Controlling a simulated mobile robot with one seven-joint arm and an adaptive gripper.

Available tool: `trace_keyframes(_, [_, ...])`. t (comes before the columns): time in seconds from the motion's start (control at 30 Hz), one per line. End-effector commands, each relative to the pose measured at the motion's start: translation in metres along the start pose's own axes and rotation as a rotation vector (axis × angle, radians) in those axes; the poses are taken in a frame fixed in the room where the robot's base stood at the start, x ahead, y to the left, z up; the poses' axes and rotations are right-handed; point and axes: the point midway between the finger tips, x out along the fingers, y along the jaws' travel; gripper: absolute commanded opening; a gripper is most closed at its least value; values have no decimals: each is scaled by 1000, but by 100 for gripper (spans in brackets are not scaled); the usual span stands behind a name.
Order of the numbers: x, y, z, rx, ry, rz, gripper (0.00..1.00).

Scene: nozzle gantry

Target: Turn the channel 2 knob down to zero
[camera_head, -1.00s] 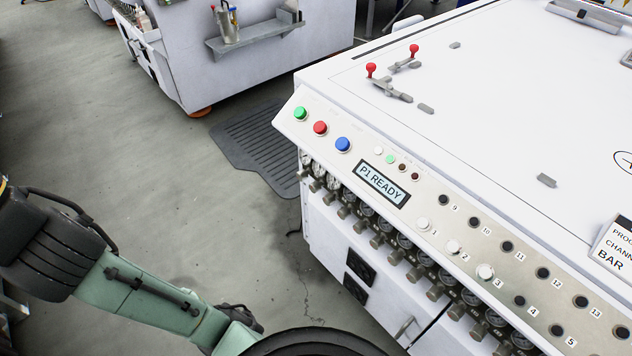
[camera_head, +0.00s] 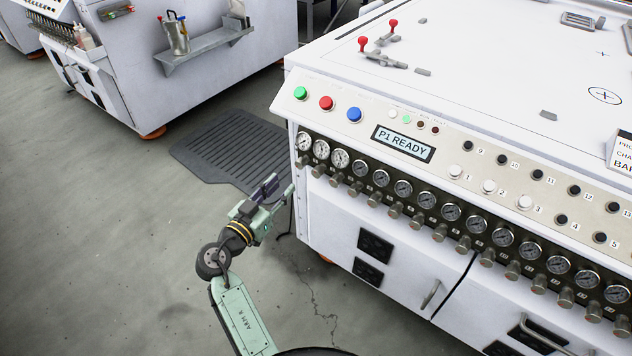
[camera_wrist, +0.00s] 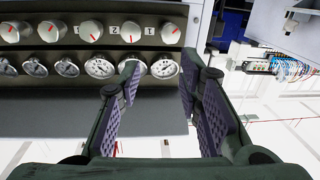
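A row of grey knobs with red pointer marks runs along the top of the wrist view, with round gauges below. The second knob from the right (camera_wrist: 130,32) is probably channel 2; small number labels near it are hard to read. In the head view the same row lies under the gauges, and its second knob from the left (camera_head: 319,170) is small. My gripper (camera_wrist: 160,70) is open and empty, its purple-padded fingers apart below the knobs, touching none. In the head view my gripper (camera_head: 268,192) is beside the machine's left corner.
Above the gauges are green, red and blue buttons, a "P1 READY" display (camera_head: 403,143) and numbered buttons. Two red-tipped levers (camera_head: 377,50) stand on the white top. A dark mat (camera_head: 228,152) lies on the floor. Open floor lies left of my arm.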

Motion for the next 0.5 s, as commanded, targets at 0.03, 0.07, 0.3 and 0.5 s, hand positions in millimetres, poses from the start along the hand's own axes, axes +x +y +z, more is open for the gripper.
trace_keyframes(0.03, [3, 12, 12, -14, 3, 41, 32])
trace_keyframes(0.07, [4, 18, 15, -19, 6, 59, 32])
trace_keyframes(0.3, [20, 32, 18, -27, 14, 102, 32])
trace_keyframes(0.5, [57, 35, 16, -26, 14, 102, 32])
